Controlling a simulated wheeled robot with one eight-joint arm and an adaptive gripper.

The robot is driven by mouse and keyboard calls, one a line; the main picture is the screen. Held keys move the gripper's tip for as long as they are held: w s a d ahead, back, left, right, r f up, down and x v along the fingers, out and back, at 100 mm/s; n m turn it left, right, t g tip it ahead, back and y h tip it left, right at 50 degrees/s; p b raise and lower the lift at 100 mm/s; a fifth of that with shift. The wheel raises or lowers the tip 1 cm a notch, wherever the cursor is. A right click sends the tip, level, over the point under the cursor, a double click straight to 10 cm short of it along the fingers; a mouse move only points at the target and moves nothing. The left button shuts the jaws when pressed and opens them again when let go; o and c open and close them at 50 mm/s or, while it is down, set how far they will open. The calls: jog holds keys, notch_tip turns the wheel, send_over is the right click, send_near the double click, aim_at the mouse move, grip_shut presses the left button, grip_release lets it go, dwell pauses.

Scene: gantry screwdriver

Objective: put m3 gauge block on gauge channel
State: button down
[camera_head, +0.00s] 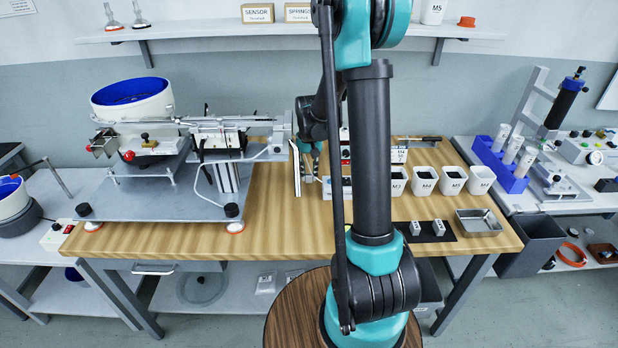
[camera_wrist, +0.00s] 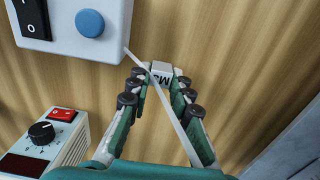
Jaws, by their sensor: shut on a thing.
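The M3 gauge block (camera_wrist: 162,69) is a small white block with dark lettering, seen in the wrist view. My gripper (camera_wrist: 160,78) is shut on it, with a fingertip on each side, above the wooden bench. In the head view my gripper (camera_head: 309,174) is low over the bench, right of the feeder machine and partly hidden by my own arm; the block cannot be made out there. The feeder's long metal track (camera_head: 225,121) lies to the left of my gripper; I cannot tell which part is the gauge channel.
Two more small blocks (camera_head: 427,228) stand on a black mat (camera_head: 447,237) at front right. Several labelled cups (camera_head: 424,181) and a metal tray (camera_head: 489,227) are nearby. A thin pale strip (camera_wrist: 178,122) crosses the wrist view.

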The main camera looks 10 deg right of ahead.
jog(key=shift+f, duration=0.9)
jog(key=shift+f, duration=0.1)
jog(key=c, duration=1.4)
grip_release()
jog(key=shift+o, duration=0.2)
